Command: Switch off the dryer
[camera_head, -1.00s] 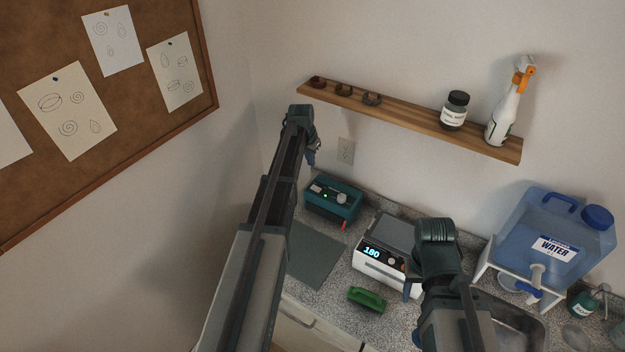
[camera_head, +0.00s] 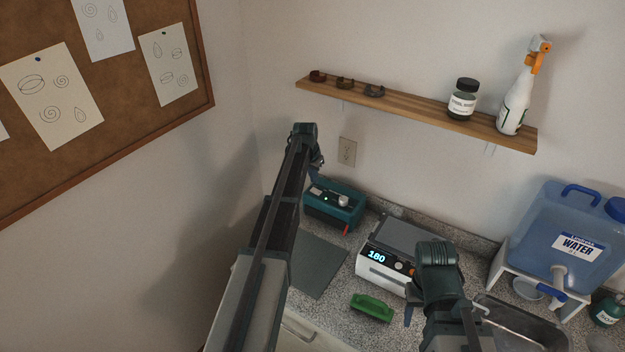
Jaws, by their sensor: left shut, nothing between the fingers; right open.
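A white box-shaped appliance (camera_head: 383,278) with a dark lid and a lit "180" display stands on the counter, with knobs on its front. A teal box (camera_head: 330,210) with a lit green light and a pale knob stands to its left at the back. Neither is labelled legibly, so I cannot tell which is the dryer. My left gripper (camera_head: 317,172) is shut and empty, pointing down above the teal box's back left part, seemingly apart from it. My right gripper (camera_head: 411,308), partly hidden by its own wrist, is open and empty at the white appliance's front right.
A green-handled brush (camera_head: 372,307) lies in front of the white appliance, and a grey mat (camera_head: 318,265) lies to its left. A sink (camera_head: 525,325) and a water container (camera_head: 572,235) are at the right. A wooden shelf (camera_head: 420,108) with bottles hangs above.

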